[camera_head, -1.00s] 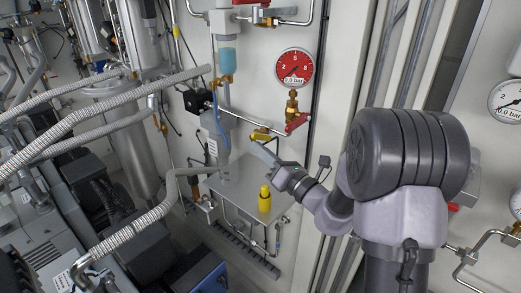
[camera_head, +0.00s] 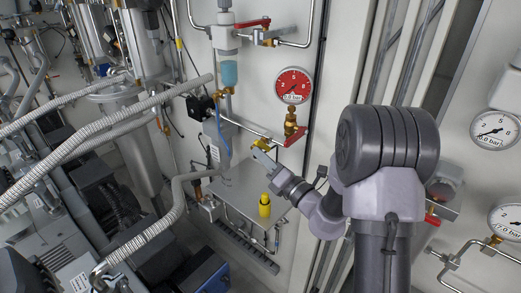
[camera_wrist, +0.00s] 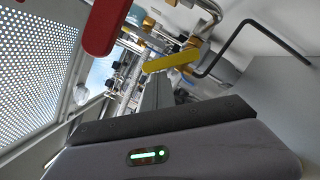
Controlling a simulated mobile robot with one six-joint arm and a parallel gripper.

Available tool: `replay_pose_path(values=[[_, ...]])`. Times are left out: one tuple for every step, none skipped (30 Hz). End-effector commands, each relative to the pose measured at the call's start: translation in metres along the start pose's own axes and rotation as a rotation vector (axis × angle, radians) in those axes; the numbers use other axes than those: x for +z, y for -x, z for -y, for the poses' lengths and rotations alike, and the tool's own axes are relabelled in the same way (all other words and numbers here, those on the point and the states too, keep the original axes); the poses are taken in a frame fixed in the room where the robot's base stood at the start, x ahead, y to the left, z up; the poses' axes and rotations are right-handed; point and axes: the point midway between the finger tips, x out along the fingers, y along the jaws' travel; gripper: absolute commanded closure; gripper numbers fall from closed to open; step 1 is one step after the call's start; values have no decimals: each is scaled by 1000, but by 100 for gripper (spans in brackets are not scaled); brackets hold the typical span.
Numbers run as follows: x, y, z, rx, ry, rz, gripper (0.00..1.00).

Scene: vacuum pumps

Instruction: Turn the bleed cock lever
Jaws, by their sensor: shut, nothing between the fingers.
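A yellow lever (camera_head: 262,145) sits on the pipe below the red gauge. In the wrist view it is a flat yellow bar (camera_wrist: 171,61) just beyond my fingertips. My gripper (camera_head: 264,157) is shut and empty, its tip close to the yellow lever; I cannot tell whether they touch. A red lever (camera_head: 293,137) is on the brass valve under the gauge, to the right of the yellow one. A red lever (camera_wrist: 104,25) also shows large at the upper left of the wrist view. Which lever is the bleed cock is not labelled. The gripper's fingers (camera_wrist: 158,93) hide part of the pipework.
A red pressure gauge (camera_head: 293,85) is above the levers. Another red lever (camera_head: 252,23) is higher on the panel. A bent dark rod (camera_wrist: 238,42) is at the right of the wrist view. Ribbed hoses (camera_head: 100,145) run on the left.

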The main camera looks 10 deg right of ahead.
Motion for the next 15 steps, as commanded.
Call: replay_pose_path(values=[[11,-3,-10,-11,-42,2,100],[12,-3,-11,-18,-70,2,100],[14,-3,-12,-27,-107,1,100],[16,-4,-13,-34,-133,2,100],[17,-4,-13,-41,-160,1,100],[19,-4,-14,-49,-195,2,100],[20,-5,-14,-56,-221,2,100],[21,-5,-14,-62,-246,2,100],[23,-6,-14,-70,-278,2,100],[24,-6,-14,-76,-302,2,100],[25,-6,-14,-82,-324,2,100],[26,-6,-14,-88,-352,2,100],[27,-7,-13,-93,-373,2,100],[28,-7,-13,-98,-394,2,100],[28,-7,-12,-104,-419,2,100]])
